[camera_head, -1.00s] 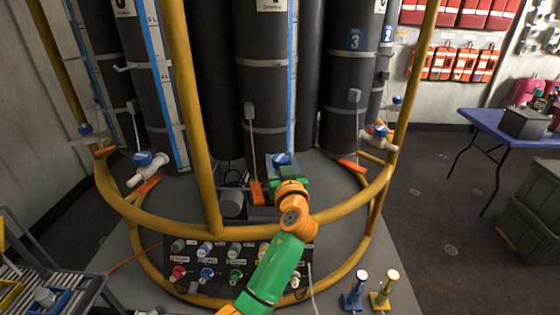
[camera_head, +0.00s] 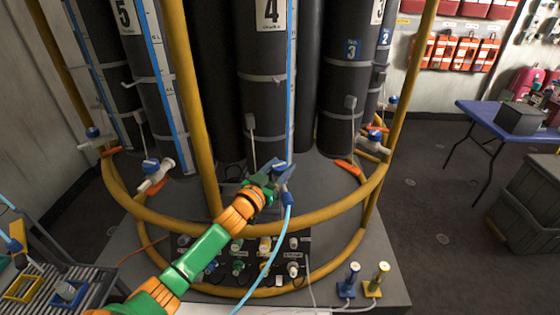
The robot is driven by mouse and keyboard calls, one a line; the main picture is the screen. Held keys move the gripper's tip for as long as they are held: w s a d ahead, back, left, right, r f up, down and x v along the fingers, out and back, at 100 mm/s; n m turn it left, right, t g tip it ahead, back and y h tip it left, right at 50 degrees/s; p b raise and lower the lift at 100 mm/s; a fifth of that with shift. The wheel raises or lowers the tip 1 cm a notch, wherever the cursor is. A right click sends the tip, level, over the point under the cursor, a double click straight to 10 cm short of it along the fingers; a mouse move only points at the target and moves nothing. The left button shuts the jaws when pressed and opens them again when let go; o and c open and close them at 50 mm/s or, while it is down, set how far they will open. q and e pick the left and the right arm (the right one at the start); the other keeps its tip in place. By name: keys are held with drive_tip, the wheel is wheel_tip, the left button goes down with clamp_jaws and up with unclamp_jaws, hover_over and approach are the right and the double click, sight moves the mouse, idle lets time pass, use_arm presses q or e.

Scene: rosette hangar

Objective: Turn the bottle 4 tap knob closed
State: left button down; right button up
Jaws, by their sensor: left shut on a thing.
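Bottle 4 (camera_head: 265,95) is the tall black cylinder in the middle, with a white "4" label near its top. Its tap has a blue knob (camera_head: 279,166) low on the bottle's front, partly hidden by my gripper. My left gripper (camera_head: 272,175) is at this tap and shut on the knob; its fingertips are small and partly covered. A blue hose (camera_head: 270,262) with a dark blue connector (camera_head: 287,197) hangs just below the tap. My right gripper is not in view.
A yellow rail (camera_head: 325,213) rings the bottles in front of the tap. Taps of neighbouring bottles show at left (camera_head: 153,170) and right (camera_head: 374,140). A panel of coloured fittings (camera_head: 238,255) is below. Blue and yellow posts (camera_head: 376,280) stand lower right. A blue table (camera_head: 485,118) is at far right.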

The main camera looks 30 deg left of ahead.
sight(274, 172)
use_arm(q)
drive_tip(key=shift+m+h+b, duration=0.35)
drive_tip(key=shift+m+h, duration=0.85)
drive_tip(key=shift+h, duration=1)
drive_tip(key=shift+c, duration=1.3)
unclamp_jaws()
drive_tip(key=shift+s+a, duration=0.2)
drive_tip(key=shift+s, duration=0.95)
drive_tip(key=shift+s+a, duration=0.2)
drive_tip(key=shift+s, duration=1)
drive_tip(key=shift+s+a, duration=0.2)
drive_tip(key=shift+s, duration=0.95)
